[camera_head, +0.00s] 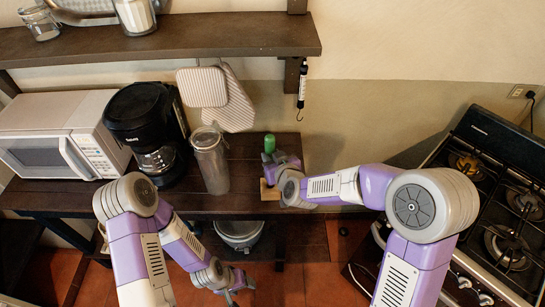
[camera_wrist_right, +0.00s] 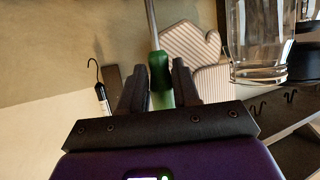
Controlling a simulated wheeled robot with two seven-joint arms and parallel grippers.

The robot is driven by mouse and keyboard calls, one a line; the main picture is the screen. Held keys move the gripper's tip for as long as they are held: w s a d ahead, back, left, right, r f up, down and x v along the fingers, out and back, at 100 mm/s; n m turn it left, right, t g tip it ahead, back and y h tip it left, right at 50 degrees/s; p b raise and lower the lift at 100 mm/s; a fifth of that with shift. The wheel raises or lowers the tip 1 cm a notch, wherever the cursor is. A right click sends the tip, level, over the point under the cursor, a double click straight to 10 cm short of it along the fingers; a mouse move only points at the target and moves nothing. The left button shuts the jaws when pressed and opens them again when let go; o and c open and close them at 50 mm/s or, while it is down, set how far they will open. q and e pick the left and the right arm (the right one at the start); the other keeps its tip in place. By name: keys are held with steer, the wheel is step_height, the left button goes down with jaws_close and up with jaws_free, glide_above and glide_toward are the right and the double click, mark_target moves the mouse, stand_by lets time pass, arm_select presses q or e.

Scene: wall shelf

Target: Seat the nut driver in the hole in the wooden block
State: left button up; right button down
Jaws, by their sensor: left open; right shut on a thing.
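The nut driver has a green handle (camera_head: 269,143) that shows just beyond my right gripper (camera_head: 277,163) in the head view. In the right wrist view its green handle (camera_wrist_right: 160,72) sits between the two dark fingers of my right gripper (camera_wrist_right: 158,82), which is shut on it. Its metal shaft runs up out of the top of that view. The light wooden block (camera_head: 268,190) is on the dark counter, partly hidden by my right gripper. Its hole cannot be made out. My left gripper (camera_head: 238,287) is open and empty, low in front of the counter.
A tall clear container (camera_head: 210,160) stands left of the block on the counter (camera_head: 238,172). A coffee maker (camera_head: 148,130) and a microwave (camera_head: 62,135) are farther left. The wall shelf (camera_head: 170,37) overhangs the back. A stove (camera_head: 485,200) is at right.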

steer(key=shift+b, duration=0.4)
stand_by(1.3)
steer(key=shift+f+b, duration=2.55)
steer(key=shift+f, duration=0.15)
steer(key=c, duration=0.7)
jaws_free()
steer(key=shift+c, duration=0.2)
steer(key=v, duration=0.7)
steer(key=shift+s+r+p, duration=0.2)
steer(key=shift+s+p, duration=0.05)
steer(key=shift+p, duration=0.1)
steer(key=shift+d, duration=0.1)
